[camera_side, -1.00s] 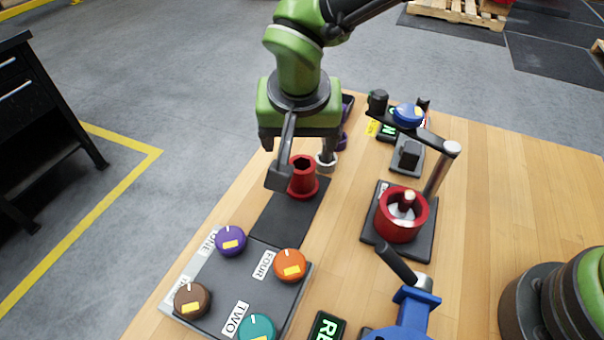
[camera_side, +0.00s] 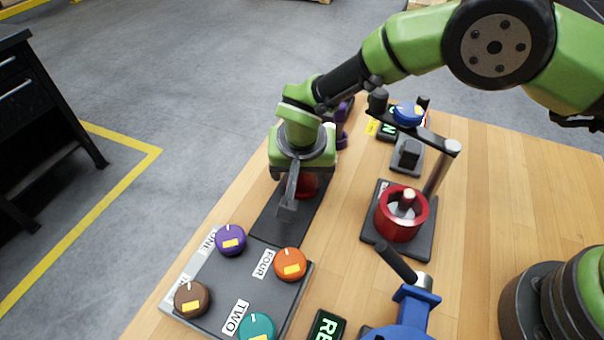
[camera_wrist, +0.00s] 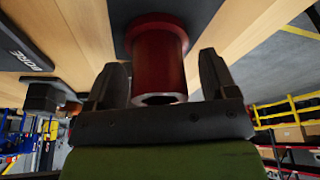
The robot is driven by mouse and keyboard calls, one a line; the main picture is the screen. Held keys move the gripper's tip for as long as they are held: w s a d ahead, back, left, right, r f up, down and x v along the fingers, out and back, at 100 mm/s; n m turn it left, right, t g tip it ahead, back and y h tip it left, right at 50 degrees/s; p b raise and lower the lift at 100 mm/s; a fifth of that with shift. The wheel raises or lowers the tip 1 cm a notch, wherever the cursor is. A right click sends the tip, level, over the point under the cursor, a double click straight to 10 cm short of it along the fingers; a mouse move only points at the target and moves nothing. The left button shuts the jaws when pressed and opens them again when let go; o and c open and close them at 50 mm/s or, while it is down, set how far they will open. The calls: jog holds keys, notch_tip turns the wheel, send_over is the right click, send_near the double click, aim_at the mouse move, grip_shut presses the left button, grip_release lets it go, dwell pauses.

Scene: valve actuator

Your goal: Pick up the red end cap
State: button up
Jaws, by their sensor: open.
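The red end cap (camera_side: 307,186) is a flanged red cylinder standing on a dark mat (camera_side: 275,222) on the wooden table. In the side view my gripper (camera_side: 294,198) is lowered over it and hides most of it. In the wrist view the red end cap (camera_wrist: 157,62) sits between the two dark fingers of my gripper (camera_wrist: 160,80), with its flange at the mat and its open end toward the gripper's palm. The jaws are open, one finger on each side, with a gap visible at the sides.
A numbered board with purple (camera_side: 230,240), orange (camera_side: 290,264), brown and teal knobs lies in front of the mat. A red cup on a black stand (camera_side: 402,215) with a post and arm stands to the right. A blue clamp (camera_side: 410,315) is nearer.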

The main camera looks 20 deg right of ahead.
jog(key=c, duration=1.2)
notch_tip(320, 180, up, 10)
jog(key=shift+s+d+r+m+g+h, duration=0.25)
jog(key=shift+s+d+r+m, duration=0.75)
jog(key=shift+s+d, duration=1.05)
jog(key=shift+s+d+r+m+g+h, duration=0.2)
jog(key=shift+s+d+r+m, duration=0.8)
jog(key=shift+s+d, duration=1.05)
jog(key=shift+s+d+r+m+g+h, duration=0.2)
jog(key=shift+s+d+r+m, duration=1.05)
jog(key=shift+s, duration=1.3)
jog(key=shift+d+f+n, duration=0.25)
jog(key=shift+f, duration=0.05)
